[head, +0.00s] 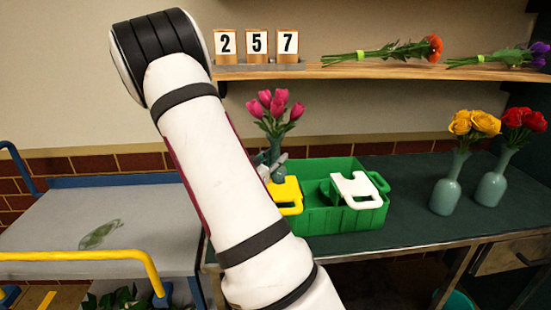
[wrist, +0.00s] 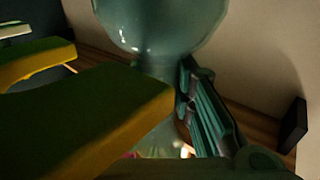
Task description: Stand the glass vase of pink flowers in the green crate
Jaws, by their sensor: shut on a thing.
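The glass vase (head: 275,148) of pink flowers (head: 275,110) is upright behind the left part of the green crate (head: 335,220). My gripper (head: 274,167) is shut on the vase. My arm and gripper hide the vase's lower part in the head view, so I cannot tell its height above the crate floor. In the wrist view the blue-green vase (wrist: 165,22) fills the top, with a gripper finger beside its narrow part. A yellow item (head: 288,194) and a white item (head: 357,189) stand in the crate. The yellow item looms close in the wrist view (wrist: 110,112).
Two more vases, with yellow flowers (head: 446,193) and red flowers (head: 493,185), stand on the counter at right. A shelf (head: 400,70) above carries loose bouquets and number cards 2, 5, 7. A grey cart (head: 150,225) with a yellow rail stands at left.

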